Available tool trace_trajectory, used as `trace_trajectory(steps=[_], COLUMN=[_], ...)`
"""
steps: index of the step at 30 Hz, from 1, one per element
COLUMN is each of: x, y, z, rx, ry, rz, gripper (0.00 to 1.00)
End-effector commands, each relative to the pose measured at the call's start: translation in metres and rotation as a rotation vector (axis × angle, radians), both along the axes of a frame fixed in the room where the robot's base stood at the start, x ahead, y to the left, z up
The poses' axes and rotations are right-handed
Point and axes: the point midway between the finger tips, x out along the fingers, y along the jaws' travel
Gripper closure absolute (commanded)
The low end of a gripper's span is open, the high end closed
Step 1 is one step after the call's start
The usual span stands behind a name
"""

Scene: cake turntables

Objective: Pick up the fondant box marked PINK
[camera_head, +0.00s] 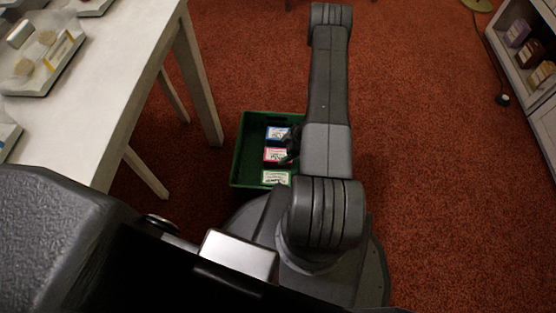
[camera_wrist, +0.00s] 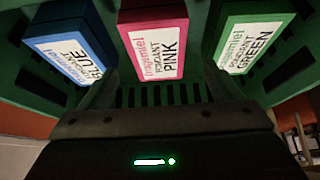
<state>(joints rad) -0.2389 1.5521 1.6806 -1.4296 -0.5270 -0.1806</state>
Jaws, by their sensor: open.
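The fondant box marked PINK (camera_wrist: 154,45) is in the middle of the wrist view, with a pink edge and a white label. It also shows in the head view (camera_head: 272,155), between the other two boxes in a green crate (camera_head: 239,165). My gripper (camera_wrist: 158,92) is open. Its grey fingers show one on each side of the PINK box's near end, in the gaps beside it. I cannot tell whether they touch it. In the head view my gripper (camera_head: 291,146) is dark and partly hidden by my arm, over the right end of the box.
A box marked BLUE (camera_wrist: 70,45) and one marked GREEN (camera_wrist: 250,40) flank the PINK box closely. The slotted crate wall is near my gripper. A white table (camera_head: 110,70) with trays stands left, and a shelf (camera_head: 530,60) right. Red carpet surrounds the crate.

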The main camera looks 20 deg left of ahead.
Motion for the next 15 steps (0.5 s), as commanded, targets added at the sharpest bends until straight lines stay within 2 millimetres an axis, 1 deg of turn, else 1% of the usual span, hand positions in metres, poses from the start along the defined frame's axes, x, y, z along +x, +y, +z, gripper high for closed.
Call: trace_trajectory(steps=[5, 7, 15], x=[0.000, -0.001, -0.004], y=[0.004, 0.006, 0.023], z=[-0.008, -0.014, -0.049], rx=[0.000, 0.000, 0.000], ry=[-0.001, 0.000, -0.001], rz=[0.000, 0.001, 0.002], gripper=[0.15, 0.15, 0.15])
